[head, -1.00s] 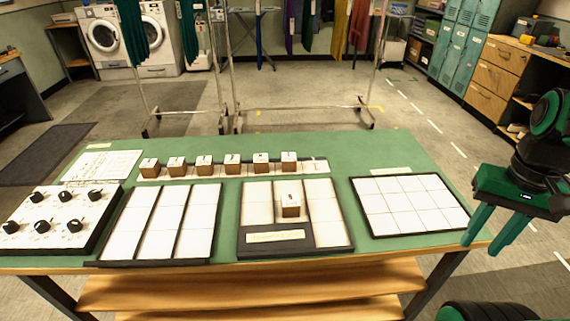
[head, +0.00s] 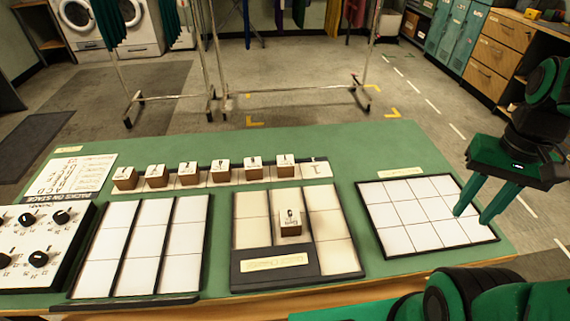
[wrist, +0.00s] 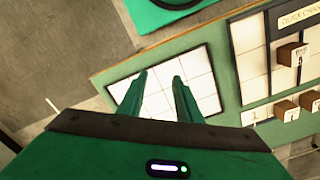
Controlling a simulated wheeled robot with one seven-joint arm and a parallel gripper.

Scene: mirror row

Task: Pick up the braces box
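Several small brown boxes with white printed tops stand in a row at the back of the green table, among them a left-end box (head: 125,178) and a right-end box (head: 285,167). Another such box (head: 290,225) stands alone in the middle dark-framed tray (head: 342,273); it also shows in the wrist view (wrist: 287,56). The prints are too small to read, so I cannot tell which is the braces box. My gripper (head: 474,217) is open and empty, at the right above the white-squared tray (head: 405,215). Its parted fingers also show in the wrist view (wrist: 160,78).
A tray with white columns (head: 135,245) and a panel with black knobs (head: 38,258) lie at the left. A printed sheet (head: 70,173) lies behind the knobs. Clothes racks (head: 290,94) stand beyond the table. Green tabletop is bare right of the box row.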

